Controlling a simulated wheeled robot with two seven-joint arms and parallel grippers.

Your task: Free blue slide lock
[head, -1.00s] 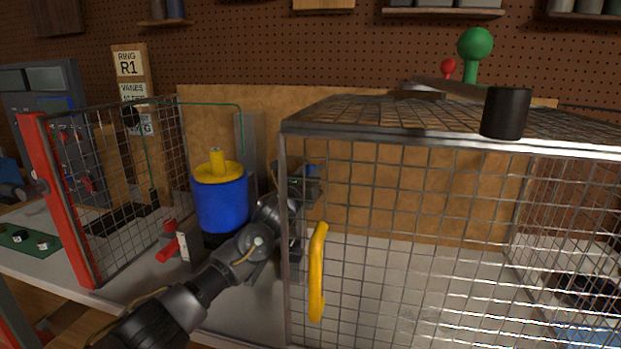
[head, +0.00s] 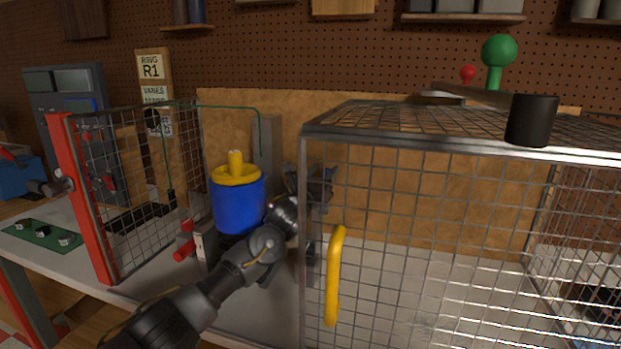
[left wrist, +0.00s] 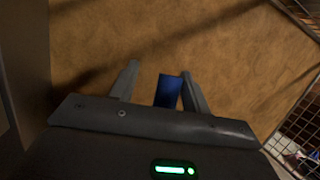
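A blue tab (left wrist: 168,91), which looks like the slide lock, shows between the fingers of my left gripper (left wrist: 160,88) in the left wrist view. The fingers are apart. The tab lies close beside the right finger, with a clear gap to the left finger; I cannot tell whether it touches. In the head view my left gripper (head: 318,186) is behind the wire mesh of the cage, just right of its front corner post, and the lock cannot be made out clearly there.
The wire cage (head: 420,143) with a yellow handle (head: 335,276) stands at right. A blue drum with a yellow top (head: 238,200) stands left of my forearm. An open mesh door with a red post (head: 84,200) is at left. A tan panel (left wrist: 230,50) lies beyond the fingers.

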